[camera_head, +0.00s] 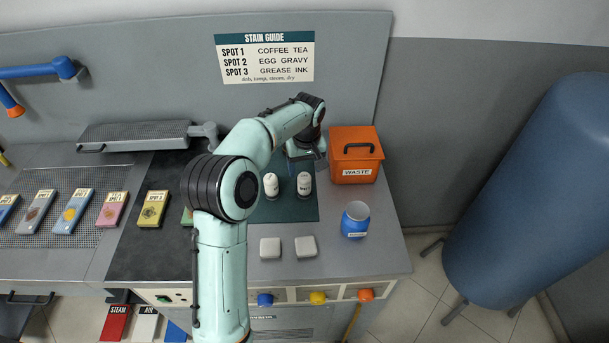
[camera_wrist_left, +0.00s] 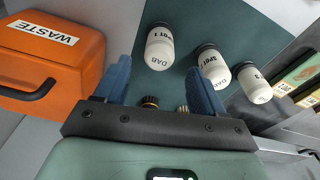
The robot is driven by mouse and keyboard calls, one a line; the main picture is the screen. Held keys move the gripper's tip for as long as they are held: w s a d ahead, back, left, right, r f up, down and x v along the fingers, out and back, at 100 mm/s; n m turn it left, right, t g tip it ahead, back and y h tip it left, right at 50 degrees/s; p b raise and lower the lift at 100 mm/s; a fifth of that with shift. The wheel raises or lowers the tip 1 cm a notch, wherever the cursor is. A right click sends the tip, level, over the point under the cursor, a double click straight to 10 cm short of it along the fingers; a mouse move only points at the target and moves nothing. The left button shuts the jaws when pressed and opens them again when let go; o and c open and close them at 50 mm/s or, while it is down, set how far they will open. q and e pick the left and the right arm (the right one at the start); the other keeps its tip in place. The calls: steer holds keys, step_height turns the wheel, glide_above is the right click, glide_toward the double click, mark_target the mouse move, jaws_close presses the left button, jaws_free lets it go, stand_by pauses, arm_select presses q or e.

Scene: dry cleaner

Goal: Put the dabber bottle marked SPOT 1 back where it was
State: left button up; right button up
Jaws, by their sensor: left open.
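The bottle marked SPOT 1 (camera_wrist_left: 160,47) is white with a dark end and stands on the dark green mat (camera_head: 290,212), dark end down. In the head view it appears to be the bottle (camera_head: 304,184) nearer the orange bin. The bottle marked SPOT 2 (camera_wrist_left: 213,66) stands beside it and also shows in the head view (camera_head: 271,185). A third white bottle (camera_wrist_left: 256,86) stands beyond; my arm seems to hide it in the head view. My left gripper (camera_head: 306,163) is open and empty behind SPOT 1, its blue fingers (camera_wrist_left: 160,80) apart from the bottles. My right gripper is not in view.
The orange WASTE bin (camera_head: 356,166) stands close beside my gripper. A blue jar (camera_head: 355,219) and two pale pads (camera_head: 287,247) are in front. Two bristly tips (camera_wrist_left: 166,105) show between my fingers' bases. Stain cards (camera_head: 112,210) lie left; a blue tank (camera_head: 535,190) stands right.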

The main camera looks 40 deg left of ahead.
arm_select(q)
step_height(320, 180, up, 6)
steer(key=shift+s+d, duration=0.2)
steer(key=shift+d, duration=0.1)
stand_by(0.5)
